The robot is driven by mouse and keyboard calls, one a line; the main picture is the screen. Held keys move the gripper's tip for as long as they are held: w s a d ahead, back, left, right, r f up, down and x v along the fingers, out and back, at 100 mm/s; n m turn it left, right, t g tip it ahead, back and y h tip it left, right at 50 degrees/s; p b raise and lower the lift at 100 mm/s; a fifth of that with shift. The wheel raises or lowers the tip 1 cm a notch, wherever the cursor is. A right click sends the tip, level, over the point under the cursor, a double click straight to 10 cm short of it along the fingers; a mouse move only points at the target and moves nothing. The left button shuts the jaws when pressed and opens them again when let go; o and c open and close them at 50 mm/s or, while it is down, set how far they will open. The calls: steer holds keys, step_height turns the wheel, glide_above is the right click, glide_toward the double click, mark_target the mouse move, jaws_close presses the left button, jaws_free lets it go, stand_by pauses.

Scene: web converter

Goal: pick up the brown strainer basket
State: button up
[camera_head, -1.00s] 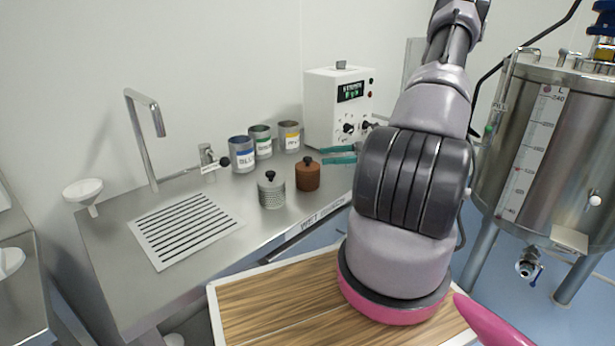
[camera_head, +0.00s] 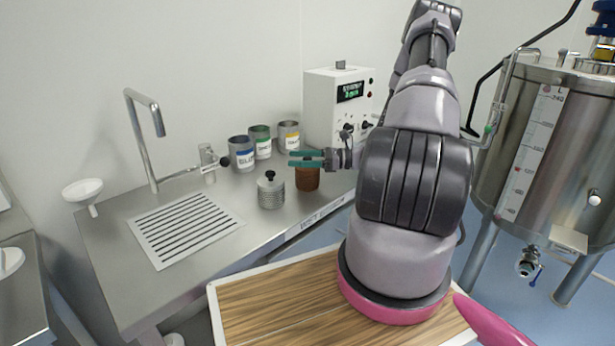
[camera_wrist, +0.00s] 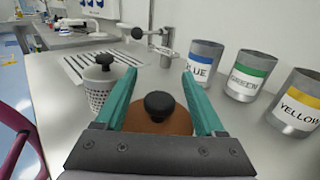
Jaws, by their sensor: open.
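The brown strainer basket (camera_head: 307,179) stands upright on the steel counter, with a black knob on top. In the wrist view its brown top and black knob (camera_wrist: 159,105) show between the two teal fingers. My gripper (camera_head: 306,158) is open, with its fingers at the height of the basket's top, around the knob side. It also shows in the wrist view (camera_wrist: 159,88). I cannot tell whether the fingers touch the basket. The lower part of the basket is hidden by the gripper in the wrist view.
A grey perforated basket (camera_head: 271,191) stands close to the left. Blue (camera_head: 242,154), green (camera_head: 260,142) and yellow (camera_head: 288,136) labelled cans stand behind. A white control box (camera_head: 337,108) is at the back right. The counter near the drain grille (camera_head: 184,226) is clear.

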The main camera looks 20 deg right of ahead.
steer(key=shift+a, duration=0.15)
jaws_close()
stand_by(1.4)
